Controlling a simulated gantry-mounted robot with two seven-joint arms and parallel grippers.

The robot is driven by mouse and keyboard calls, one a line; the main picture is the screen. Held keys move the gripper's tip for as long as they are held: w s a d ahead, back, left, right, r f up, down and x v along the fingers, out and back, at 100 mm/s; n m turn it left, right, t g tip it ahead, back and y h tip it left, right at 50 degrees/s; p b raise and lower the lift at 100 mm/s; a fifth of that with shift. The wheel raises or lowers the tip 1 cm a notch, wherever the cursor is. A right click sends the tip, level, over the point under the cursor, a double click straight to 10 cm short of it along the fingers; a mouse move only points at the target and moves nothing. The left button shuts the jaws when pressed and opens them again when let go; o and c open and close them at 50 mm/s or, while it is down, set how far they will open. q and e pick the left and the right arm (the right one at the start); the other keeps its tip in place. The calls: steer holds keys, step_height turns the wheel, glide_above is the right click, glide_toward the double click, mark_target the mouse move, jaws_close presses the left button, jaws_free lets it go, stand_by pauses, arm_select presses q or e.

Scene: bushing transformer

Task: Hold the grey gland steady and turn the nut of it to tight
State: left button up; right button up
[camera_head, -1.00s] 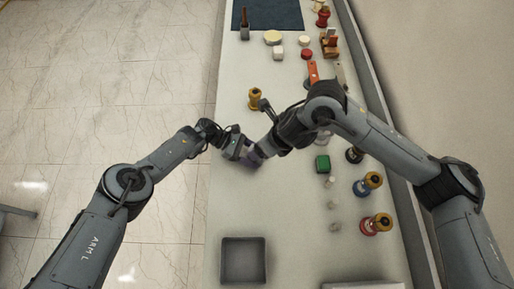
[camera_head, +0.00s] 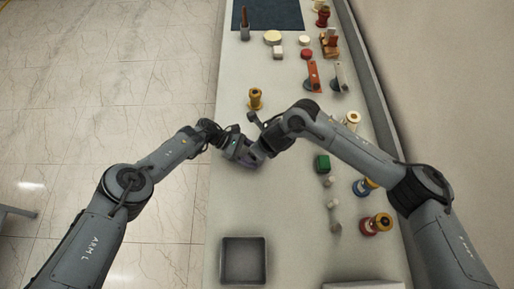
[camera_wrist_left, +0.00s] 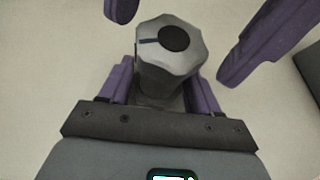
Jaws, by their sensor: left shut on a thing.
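The grey gland (camera_wrist_left: 155,85) stands between my left gripper's purple fingers (camera_wrist_left: 160,92) in the left wrist view. Its faceted nut (camera_wrist_left: 188,58) faces the camera, with a black round centre and a dark line on its top. My left gripper (camera_head: 240,153) is shut on the gland's body, below the nut. My right gripper (camera_head: 260,155) is beside it in the head view. In the left wrist view, the right gripper's two purple fingers (camera_wrist_left: 175,40) are wide apart on either side of the nut, with gaps to it. In the head view the gland is hidden by the grippers.
A grey tray (camera_head: 244,283) is at the near end of the bench. A yellow brass part (camera_head: 255,98) stands beyond the grippers. A green block (camera_head: 322,164) and blue and red bushings (camera_head: 376,224) line the right side. The bench's left strip is clear.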

steer(key=shift+w+f, duration=0.1)
steer(key=shift+f, duration=0.25)
steer(key=c, duration=1.1)
steer(key=shift+o, duration=0.2)
steer(key=shift+a, duration=0.1)
steer(key=shift+m, duration=0.3)
steer(key=m+h, duration=0.1)
steer(key=m, duration=0.2)
steer(key=m+t+h, duration=0.1)
steer(key=m, duration=0.2)
steer(key=shift+a, duration=0.2)
steer(key=m+h, duration=0.1)
steer(key=m, duration=0.2)
steer(key=m+h, duration=0.1)
steer(key=m, duration=0.2)
steer(key=shift+a+m+h, duration=0.15)
steer(key=shift+m+h, duration=0.15)
steer(key=shift+m, duration=0.1)
